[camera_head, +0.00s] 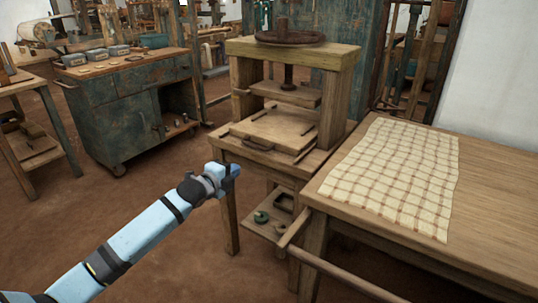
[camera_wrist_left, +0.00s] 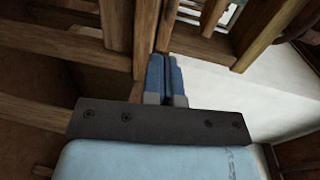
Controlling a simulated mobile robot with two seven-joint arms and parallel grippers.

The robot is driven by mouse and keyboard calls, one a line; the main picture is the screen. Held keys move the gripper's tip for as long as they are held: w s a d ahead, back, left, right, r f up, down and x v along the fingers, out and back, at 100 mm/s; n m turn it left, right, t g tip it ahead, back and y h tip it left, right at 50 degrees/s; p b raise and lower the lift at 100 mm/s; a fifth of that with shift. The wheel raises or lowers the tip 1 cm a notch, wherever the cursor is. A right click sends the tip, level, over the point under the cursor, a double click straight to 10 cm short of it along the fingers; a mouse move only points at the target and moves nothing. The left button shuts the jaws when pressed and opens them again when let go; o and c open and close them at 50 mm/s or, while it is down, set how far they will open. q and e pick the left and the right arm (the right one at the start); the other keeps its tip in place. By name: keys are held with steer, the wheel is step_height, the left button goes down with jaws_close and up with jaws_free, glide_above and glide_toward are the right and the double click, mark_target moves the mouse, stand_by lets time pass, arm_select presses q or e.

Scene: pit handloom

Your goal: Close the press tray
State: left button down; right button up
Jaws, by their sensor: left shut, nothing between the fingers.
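The press tray (camera_head: 272,130) is a flat wooden board with a dark handle (camera_head: 257,143) on its front edge. It lies on the wooden press's bed and sticks out forward from under the raised pressing plate (camera_head: 286,93). Dark rails run along its sides. My left gripper (camera_head: 234,170) is shut and empty, in front of and below the tray's front edge, apart from the handle. In the left wrist view its two blue fingers (camera_wrist_left: 165,75) lie together among wooden beams; the tray cannot be made out there. My right gripper is not in view.
A table with a checked cloth (camera_head: 400,175) stands to the right of the press, with a wooden bar (camera_head: 335,270) along its front. A low shelf (camera_head: 262,226) holds small items under the press. A green cabinet (camera_head: 130,110) stands at left. Open floor lies in front.

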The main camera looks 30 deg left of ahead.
arm_select(q)
steer(key=b, duration=0.3)
glide_toward(262, 150)
step_height(262, 150, down, 2)
steer(key=w, duration=0.4)
steer(key=w+b, duration=0.1)
steer(key=w, duration=0.1)
steer(key=shift+d+r+b, duration=0.25)
steer(key=shift+b, duration=0.15)
steer(key=shift+w+r, duration=0.15)
steer(key=shift+w, duration=0.35)
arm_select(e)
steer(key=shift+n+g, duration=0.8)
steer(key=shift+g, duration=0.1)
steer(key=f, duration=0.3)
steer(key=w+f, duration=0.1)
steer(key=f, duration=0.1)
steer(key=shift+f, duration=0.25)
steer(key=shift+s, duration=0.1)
